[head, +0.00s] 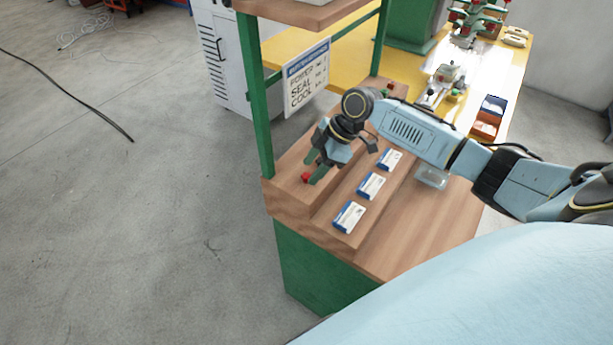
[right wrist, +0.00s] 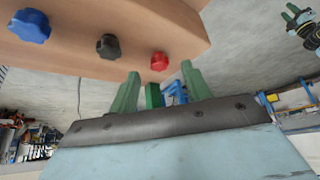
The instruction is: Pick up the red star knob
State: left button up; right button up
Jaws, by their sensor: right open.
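The red star knob (head: 306,177) sits on the upper wooden step near its left end in the head view. In the right wrist view the red knob (right wrist: 159,61) is just beyond the gap between my green fingertips. My right gripper (head: 313,170) is open and empty, with its fingers close to the knob. The right wrist view also shows the open fingers (right wrist: 160,78) on either side of the knob's line. Whether they touch it cannot be told.
A black knob (right wrist: 108,46) and a blue knob (right wrist: 30,25) stand in a row with the red one. Blue-and-white cards (head: 370,186) lie on the lower step. A green post (head: 256,95) and a hanging sign (head: 307,78) rise close by. A clear box (head: 432,176) stands on the bench.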

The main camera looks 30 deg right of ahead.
aim_at(306, 178)
jog(key=shift+x, duration=1.2)
jog(key=c, duration=1)
